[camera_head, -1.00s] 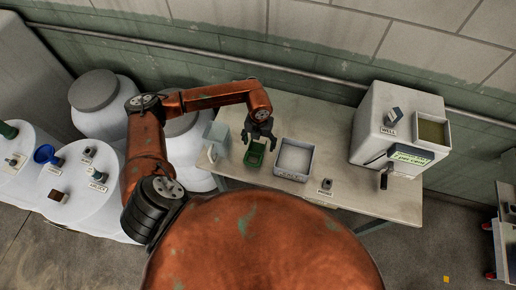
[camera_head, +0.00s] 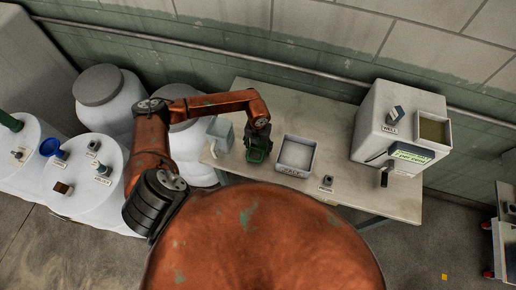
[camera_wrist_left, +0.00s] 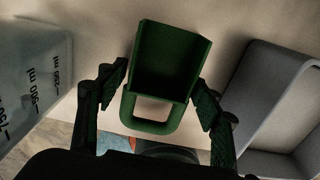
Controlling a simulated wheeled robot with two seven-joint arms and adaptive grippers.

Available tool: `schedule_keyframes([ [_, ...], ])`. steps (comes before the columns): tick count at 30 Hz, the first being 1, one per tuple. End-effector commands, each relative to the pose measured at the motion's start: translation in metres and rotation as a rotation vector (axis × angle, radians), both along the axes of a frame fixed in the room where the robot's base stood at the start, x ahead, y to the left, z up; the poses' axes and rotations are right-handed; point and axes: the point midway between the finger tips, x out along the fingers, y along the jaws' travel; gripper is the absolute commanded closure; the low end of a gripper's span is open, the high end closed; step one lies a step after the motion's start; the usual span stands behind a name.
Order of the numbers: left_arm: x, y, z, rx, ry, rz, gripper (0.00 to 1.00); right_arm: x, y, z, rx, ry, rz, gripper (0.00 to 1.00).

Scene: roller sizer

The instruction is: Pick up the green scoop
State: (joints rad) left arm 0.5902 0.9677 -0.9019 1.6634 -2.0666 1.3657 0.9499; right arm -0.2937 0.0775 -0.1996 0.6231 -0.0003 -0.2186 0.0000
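The green scoop (camera_head: 257,156) sits on the table (camera_head: 338,150), between a clear measuring jug and a pale tray. In the left wrist view the scoop (camera_wrist_left: 170,62) shows its open box and a looped handle toward me. My left gripper (camera_head: 258,142) is over the scoop. In the left wrist view its two fingers (camera_wrist_left: 160,98) stand apart on either side of the scoop's handle end, with gaps visible on both sides. The gripper is open. My right gripper is not in view.
The clear jug (camera_head: 220,134) with ml marks is close on the left. The pale tray (camera_head: 296,157) is close on the right. A small dark device (camera_head: 326,181) and a large white machine (camera_head: 402,130) stand farther right. White drums (camera_head: 104,100) are at the left.

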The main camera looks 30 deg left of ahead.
Motion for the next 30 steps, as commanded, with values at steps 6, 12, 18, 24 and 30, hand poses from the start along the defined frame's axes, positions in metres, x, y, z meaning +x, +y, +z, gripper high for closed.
schedule_keyframes([
  [6,0.000,0.000,0.000,0.000,0.000,0.000,0.57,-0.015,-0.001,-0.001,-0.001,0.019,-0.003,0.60],
  [12,0.000,0.000,0.000,0.000,0.000,0.000,0.70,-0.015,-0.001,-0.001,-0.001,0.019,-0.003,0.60],
  [18,0.000,0.000,0.001,-0.001,-0.001,0.000,0.78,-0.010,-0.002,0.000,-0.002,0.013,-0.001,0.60],
  [24,0.001,0.000,0.002,-0.001,-0.001,0.000,0.78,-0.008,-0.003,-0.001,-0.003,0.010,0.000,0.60],
  [30,0.001,0.000,0.016,0.000,-0.004,-0.002,0.78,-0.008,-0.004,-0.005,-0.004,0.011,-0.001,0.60],
])
